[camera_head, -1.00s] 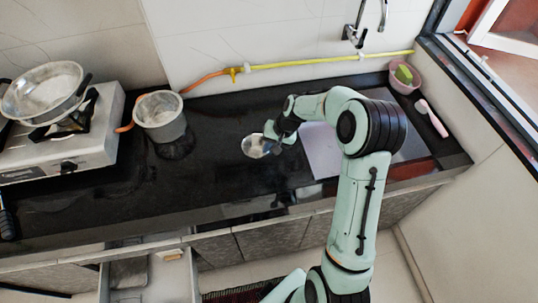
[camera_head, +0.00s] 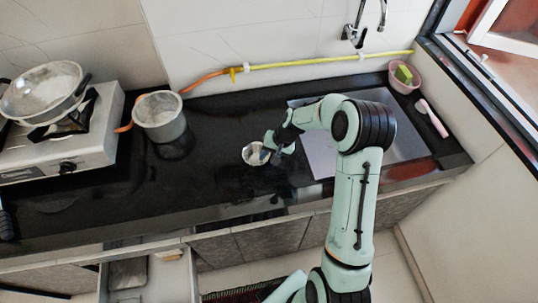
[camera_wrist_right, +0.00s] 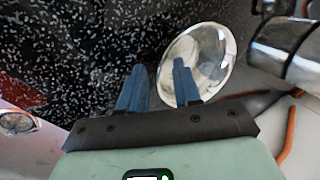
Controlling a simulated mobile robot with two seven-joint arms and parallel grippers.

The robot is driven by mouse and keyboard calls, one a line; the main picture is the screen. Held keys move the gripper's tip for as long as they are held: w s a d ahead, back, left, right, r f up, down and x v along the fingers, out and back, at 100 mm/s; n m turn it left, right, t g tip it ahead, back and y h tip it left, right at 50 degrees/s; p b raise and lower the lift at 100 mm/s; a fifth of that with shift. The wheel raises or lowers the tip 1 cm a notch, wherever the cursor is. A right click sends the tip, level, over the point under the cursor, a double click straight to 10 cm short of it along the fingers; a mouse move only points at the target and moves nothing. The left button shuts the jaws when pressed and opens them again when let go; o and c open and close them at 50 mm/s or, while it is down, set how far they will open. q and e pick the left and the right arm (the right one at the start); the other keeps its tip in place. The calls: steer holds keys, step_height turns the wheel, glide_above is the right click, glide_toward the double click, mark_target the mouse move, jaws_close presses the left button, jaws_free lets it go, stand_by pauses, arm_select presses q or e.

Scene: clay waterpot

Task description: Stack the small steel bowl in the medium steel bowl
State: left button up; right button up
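A shiny steel bowl (camera_head: 251,157) stands on the black counter, left of my right gripper (camera_head: 267,144). It also shows in the right wrist view (camera_wrist_right: 212,50), just beyond the fingertips. I cannot tell whether this is one bowl or the small one nested in the medium one; no second bowl stands out on the counter. In the wrist view the two blue fingers of my right gripper (camera_wrist_right: 160,72) are apart with a gap between them. The right finger overlaps the bowl's near side; the left one is outside its rim. My left gripper is not in view.
A steel pot (camera_head: 160,122) stands left of the bowl. The stove (camera_head: 98,152) with a pan (camera_head: 42,92) is at the far left. A sink (camera_head: 405,140) lies right of the gripper, and a pink basket (camera_head: 405,86) stands behind it. The counter between pot and bowl is clear.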

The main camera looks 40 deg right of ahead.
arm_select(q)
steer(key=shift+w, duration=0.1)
arm_select(e)
steer(key=shift+w+r, duration=0.1)
steer(key=shift+r, duration=0.15)
steer(key=shift+o, duration=0.2)
steer(key=v, duration=1.1)
steer(key=shift+r, duration=0.3)
steer(key=w+a+r+n+g+h+b, duration=0.1)
steer(key=w+a+n+g+h+b, duration=0.5)
steer(key=a, duration=0.9)
steer(key=d+f, duration=0.1)
steer(key=f, duration=0.1)
steer(key=w+d+f+n+t, duration=0.1)
steer(key=f, duration=0.1)
steer(key=w+d+f+t+h, duration=0.1)
steer(key=f, duration=0.2)
steer(key=shift+s+b+x, duration=0.2)
steer(key=shift+b+x, duration=0.15)
steer(key=shift+x, duration=2.35)
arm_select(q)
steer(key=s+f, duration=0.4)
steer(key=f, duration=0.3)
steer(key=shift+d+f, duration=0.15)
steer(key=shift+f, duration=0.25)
arm_select(e)
steer(key=shift+d+r, duration=0.15)
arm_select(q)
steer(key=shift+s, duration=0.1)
